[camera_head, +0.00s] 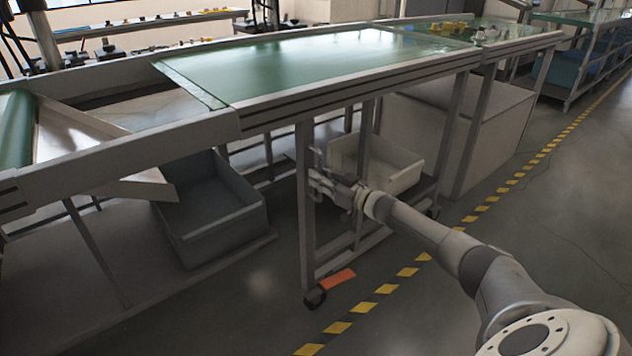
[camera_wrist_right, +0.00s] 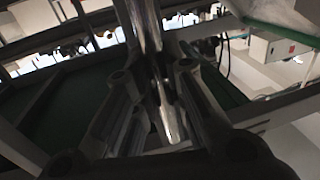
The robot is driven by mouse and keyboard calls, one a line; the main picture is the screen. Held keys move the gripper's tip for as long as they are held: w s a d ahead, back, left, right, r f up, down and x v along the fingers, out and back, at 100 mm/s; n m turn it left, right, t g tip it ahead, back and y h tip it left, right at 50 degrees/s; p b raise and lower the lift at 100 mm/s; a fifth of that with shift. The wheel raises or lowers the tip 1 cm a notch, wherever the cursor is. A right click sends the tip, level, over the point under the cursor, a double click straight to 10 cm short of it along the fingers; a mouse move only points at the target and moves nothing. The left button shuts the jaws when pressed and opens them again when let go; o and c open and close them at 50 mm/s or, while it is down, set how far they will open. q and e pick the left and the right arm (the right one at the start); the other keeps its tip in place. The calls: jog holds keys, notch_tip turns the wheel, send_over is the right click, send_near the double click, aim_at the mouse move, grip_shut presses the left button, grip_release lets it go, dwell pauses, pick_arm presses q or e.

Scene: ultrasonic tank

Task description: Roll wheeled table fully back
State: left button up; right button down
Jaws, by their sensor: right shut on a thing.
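The wheeled table is a grey metal frame with a glossy green top (camera_head: 310,62). It stands in the middle of the head view, its near leg (camera_head: 306,215) ending in a dark caster (camera_head: 315,297) beside an orange piece (camera_head: 335,280). My right gripper (camera_head: 318,180) reaches in from the lower right and is shut on the near leg, below the top. In the right wrist view the fingers (camera_wrist_right: 162,110) close around an upright metal bar. The exact finger contact is dark and hard to see. My left gripper is not in view.
A grey bin (camera_head: 215,212) sits on a low shelf at left, beside a conveyor (camera_head: 110,158). A pale bin (camera_head: 385,165) is under the table. A large box (camera_head: 455,130) stands at right. Yellow-black floor tape (camera_head: 410,272) runs diagonally, with open floor beyond it.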

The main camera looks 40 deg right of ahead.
jog(key=shift+f, duration=0.1)
jog(key=c, duration=1.5)
grip_release()
jog(key=shift+a, duration=0.1)
jog(key=shift+o, duration=0.2)
jog(key=v, duration=1.2)
